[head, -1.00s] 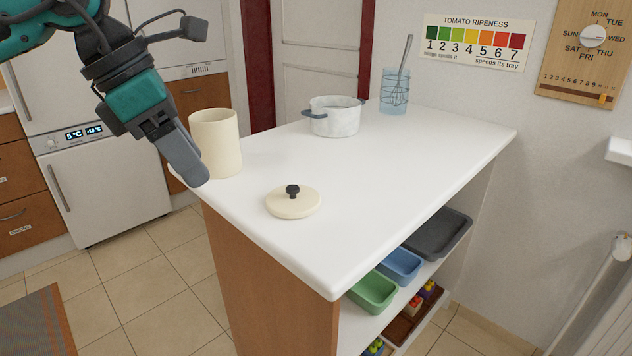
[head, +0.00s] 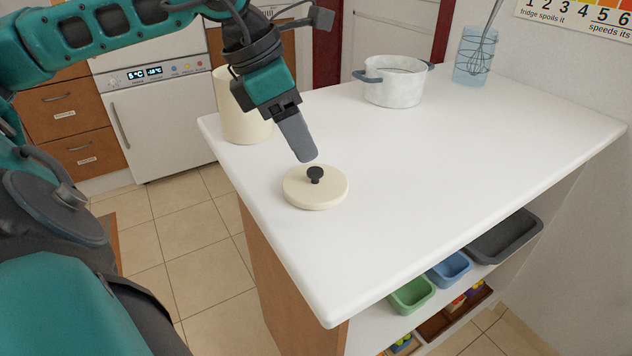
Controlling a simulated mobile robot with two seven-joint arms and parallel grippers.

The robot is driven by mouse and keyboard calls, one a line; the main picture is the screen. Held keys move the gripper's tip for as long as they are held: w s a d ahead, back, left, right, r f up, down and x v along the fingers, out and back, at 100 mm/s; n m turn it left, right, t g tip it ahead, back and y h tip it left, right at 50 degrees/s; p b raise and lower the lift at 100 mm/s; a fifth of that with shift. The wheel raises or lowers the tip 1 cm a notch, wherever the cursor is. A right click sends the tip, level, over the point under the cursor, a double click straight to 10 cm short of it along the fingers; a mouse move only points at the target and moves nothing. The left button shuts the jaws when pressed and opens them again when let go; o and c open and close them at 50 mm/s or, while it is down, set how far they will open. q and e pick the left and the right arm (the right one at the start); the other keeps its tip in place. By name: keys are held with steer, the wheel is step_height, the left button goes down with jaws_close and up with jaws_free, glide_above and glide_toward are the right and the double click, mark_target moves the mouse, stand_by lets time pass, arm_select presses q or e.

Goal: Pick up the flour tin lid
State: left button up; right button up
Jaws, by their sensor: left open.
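The flour tin lid (head: 330,193) is a flat cream disc with a black knob (head: 315,174) on top. It lies knob up on the white counter, near the counter's left edge. My left gripper (head: 303,156) hangs just above and behind the knob, its fingers pointing down at it. It is open and holds nothing; from this side one finger covers the other. Whether it touches the knob is hard to tell, but a small gap seems to show. The cream tin (head: 236,108) stands upright behind the lid, partly covered by my gripper. My right gripper is out of view.
A white pot with blue-grey handles (head: 393,88) and a blue glass holding a whisk (head: 472,60) stand at the back of the counter (head: 450,150). Trays and green and blue bins (head: 412,295) sit on the shelf below. The counter right of the lid is clear.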

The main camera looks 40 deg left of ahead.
mark_target(315, 170)
arm_select(q)
steer(key=x, duration=0.4)
steer(key=shift+s+d+f, duration=0.1)
steer(key=shift+s, duration=0.2)
steer(key=shift+x, duration=0.9)
jaws_close()
